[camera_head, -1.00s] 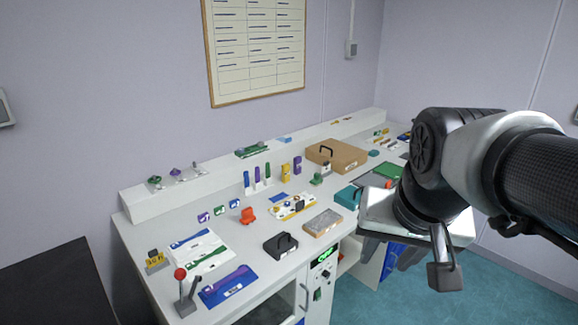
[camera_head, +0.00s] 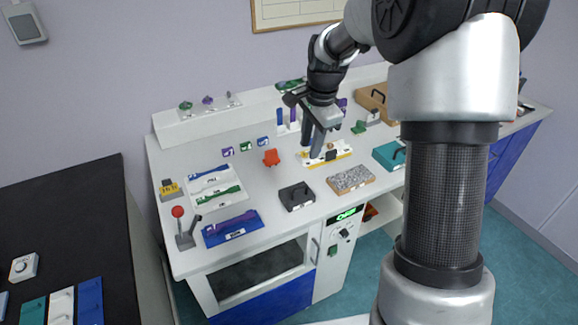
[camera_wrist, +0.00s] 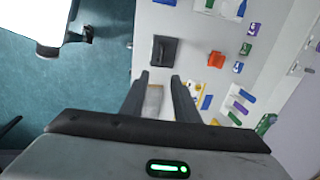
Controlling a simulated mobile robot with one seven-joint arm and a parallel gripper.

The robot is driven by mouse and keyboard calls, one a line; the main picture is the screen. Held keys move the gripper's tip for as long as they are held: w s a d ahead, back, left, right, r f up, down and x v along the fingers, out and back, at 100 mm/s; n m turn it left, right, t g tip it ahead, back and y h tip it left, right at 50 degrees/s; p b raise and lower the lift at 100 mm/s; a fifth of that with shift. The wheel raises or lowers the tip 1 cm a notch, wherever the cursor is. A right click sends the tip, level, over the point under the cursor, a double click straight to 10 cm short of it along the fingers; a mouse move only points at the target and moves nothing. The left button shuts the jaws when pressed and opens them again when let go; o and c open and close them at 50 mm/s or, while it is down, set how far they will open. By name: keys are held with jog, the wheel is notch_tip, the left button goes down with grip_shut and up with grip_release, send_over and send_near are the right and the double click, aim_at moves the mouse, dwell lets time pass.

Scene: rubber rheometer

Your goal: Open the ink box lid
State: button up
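A small black box (camera_head: 297,196) with a handle on its lid sits shut near the bench's front edge. It seems to be the ink box, though I cannot read a label. It also shows in the wrist view as a dark square (camera_wrist: 163,52), just beyond my fingertips. My gripper (camera_head: 311,153) hangs above the bench, behind and slightly right of the black box, apart from it. In the wrist view my gripper (camera_wrist: 160,78) has its two fingers spread and nothing held between them. Part of a grey speckled block (camera_wrist: 153,100) shows below, between the fingers.
The speckled block (camera_head: 351,180) lies right of the black box. A red item (camera_head: 271,158) and a yellow-white tray (camera_head: 327,155) stand behind. A purple-handled blue tray (camera_head: 231,229) and a red-knobbed lever (camera_head: 182,226) are at left. A teal box (camera_head: 390,155) is at right.

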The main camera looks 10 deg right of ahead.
aim_at(300, 187)
jog(key=w+f, duration=0.1)
jog(key=f, duration=0.5)
jog(key=w+a+f, duration=0.1)
jog(key=f, duration=0.4)
jog(key=w+f+p, duration=0.1)
jog(key=f, duration=0.5)
jog(key=shift+w+a+f, duration=0.15)
jog(key=shift+w+f, duration=0.15)
jog(key=shift+w, duration=0.1)
grip_shut()
